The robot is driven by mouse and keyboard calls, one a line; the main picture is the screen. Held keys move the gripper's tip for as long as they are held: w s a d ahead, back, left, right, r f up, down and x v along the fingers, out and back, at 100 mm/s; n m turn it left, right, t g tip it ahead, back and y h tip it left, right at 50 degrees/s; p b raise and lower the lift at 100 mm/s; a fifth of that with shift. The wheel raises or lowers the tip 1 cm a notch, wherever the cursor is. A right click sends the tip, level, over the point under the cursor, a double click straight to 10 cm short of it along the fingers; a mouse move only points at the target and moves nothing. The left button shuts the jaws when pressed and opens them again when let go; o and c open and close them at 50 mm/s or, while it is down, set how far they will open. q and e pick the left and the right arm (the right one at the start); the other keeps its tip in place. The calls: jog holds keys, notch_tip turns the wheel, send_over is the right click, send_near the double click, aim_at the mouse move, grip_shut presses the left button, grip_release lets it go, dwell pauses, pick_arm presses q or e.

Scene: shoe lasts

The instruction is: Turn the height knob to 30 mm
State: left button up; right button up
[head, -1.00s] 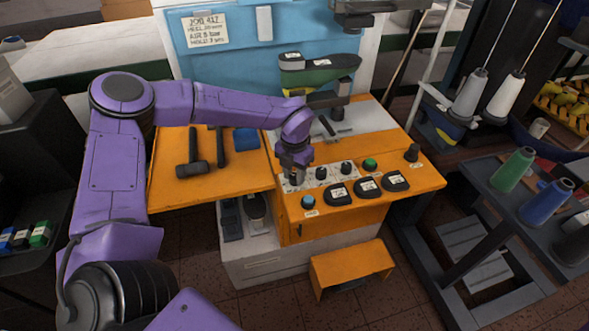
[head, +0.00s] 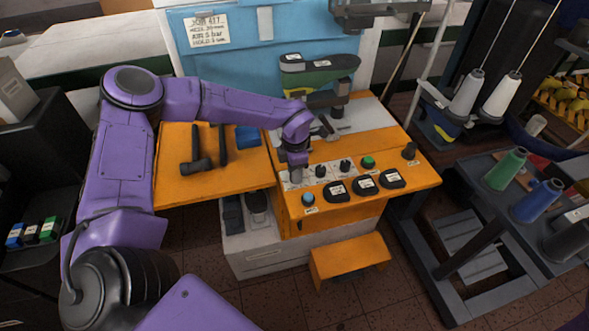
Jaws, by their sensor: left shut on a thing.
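My left gripper (head: 296,173) points down at the left end of the white knob strip on the orange control panel (head: 385,212). It is shut on the leftmost knob, which it mostly hides. The knob's pointer and scale cannot be read from here. Two more black knobs, a middle one (head: 320,171) and a right one (head: 345,165), stand uncovered along the strip. Their labels are too small to read. My right gripper is not in view.
A green button (head: 368,162), a blue button (head: 308,198) and three dark gauges (head: 365,183) sit near the knobs. A black lever knob (head: 409,150) stands at the right. A hammer (head: 196,155) lies on the left orange top. A job card (head: 207,31) hangs behind.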

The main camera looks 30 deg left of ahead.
pick_arm(q)
jog(key=shift+w, duration=0.1)
dwell(0.4)
jog(key=o, duration=1)
jog(key=shift+o, duration=0.2)
notch_tip(320, 180, up, 11)
jog(key=b, duration=0.2)
jog(key=shift+f, duration=0.2)
jog(key=shift+d, duration=0.1)
